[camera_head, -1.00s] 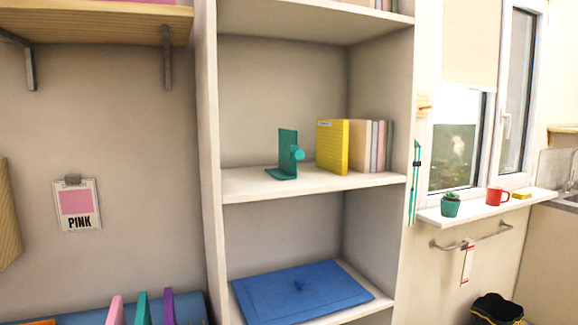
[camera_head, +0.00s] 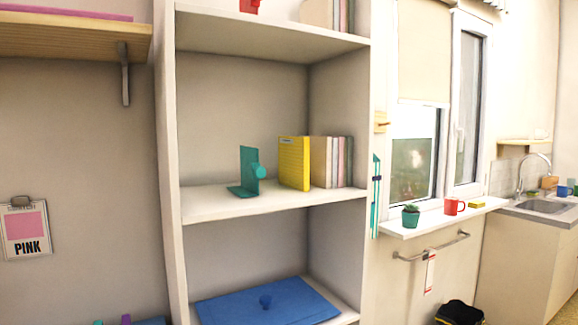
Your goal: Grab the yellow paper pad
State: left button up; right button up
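A yellow paper pad (camera_head: 294,164) stands upright on the middle shelf of a white shelf unit, at the left end of a row of paler pads or books (camera_head: 331,162). Its broad lined face is turned toward the left front, with a small label near its top. A teal bookend (camera_head: 248,172) with a round knob stands to its left, with a small gap between them. Neither of my grippers shows in the head view, so I cannot see whether they are open or shut.
A blue flat lidded box (camera_head: 245,306) lies on the shelf below. A towel rail (camera_head: 432,247) juts out below. A dark bin (camera_head: 460,312) stands low right.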

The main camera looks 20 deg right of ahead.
aim_at(294, 152)
jog(key=l+z, duration=0.15)
jog(key=l, duration=0.4)
jog(key=i+l+z, duration=0.15)
jog(key=l, duration=0.35)
jog(key=l+z, duration=0.15)
jog(key=l, duration=0.35)
jog(key=i+l+z, duration=0.15)
jog(key=l, duration=0.35)
